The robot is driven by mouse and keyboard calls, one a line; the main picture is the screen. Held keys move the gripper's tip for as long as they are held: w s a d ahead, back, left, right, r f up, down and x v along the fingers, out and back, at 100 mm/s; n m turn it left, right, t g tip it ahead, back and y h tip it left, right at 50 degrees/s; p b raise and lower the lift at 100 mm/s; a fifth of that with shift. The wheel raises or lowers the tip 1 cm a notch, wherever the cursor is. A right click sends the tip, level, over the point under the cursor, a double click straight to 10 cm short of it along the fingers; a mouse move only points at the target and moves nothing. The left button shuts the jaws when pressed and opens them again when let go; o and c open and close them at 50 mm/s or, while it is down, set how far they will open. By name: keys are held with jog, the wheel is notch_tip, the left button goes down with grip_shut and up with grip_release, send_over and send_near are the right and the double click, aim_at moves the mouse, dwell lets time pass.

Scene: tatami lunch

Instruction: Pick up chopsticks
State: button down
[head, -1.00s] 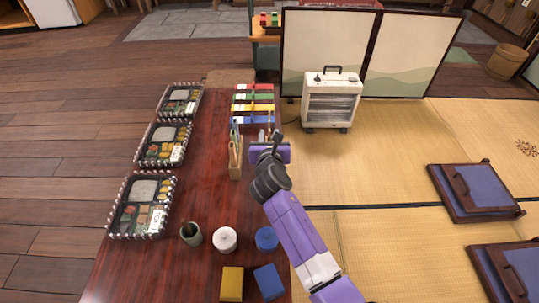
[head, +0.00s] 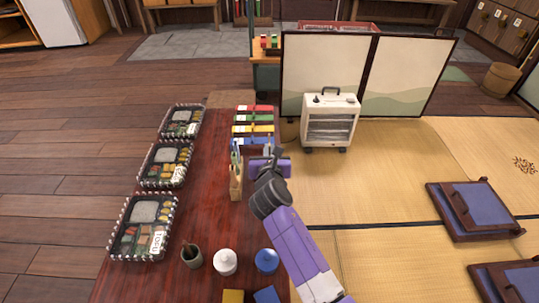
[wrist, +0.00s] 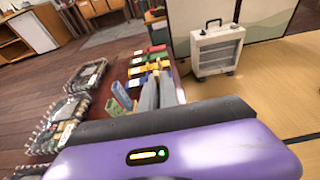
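A wooden holder (head: 236,185) stands on the dark red table, with thin upright green and blue pieces (head: 235,157) in it. In the wrist view similar green and blue pieces (wrist: 120,95) show left of my fingers. I cannot tell whether these are the chopsticks. My gripper (head: 276,157) is just right of the holder, at the table's right edge. Its grey fingers (wrist: 160,93) show close together in the wrist view, with the purple gripper body hiding what is below. I see nothing clearly held between them, and the gap is too unclear to judge.
Red, green, yellow and blue boxes (head: 254,124) lie at the table's far end. Bento trays (head: 145,222) line its left side. A heater (head: 329,122) stands on the tatami (head: 390,185).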

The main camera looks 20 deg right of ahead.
notch_tip(320, 180, up, 25)
jog(key=p, duration=1.7)
jog(key=shift+f, duration=0.1)
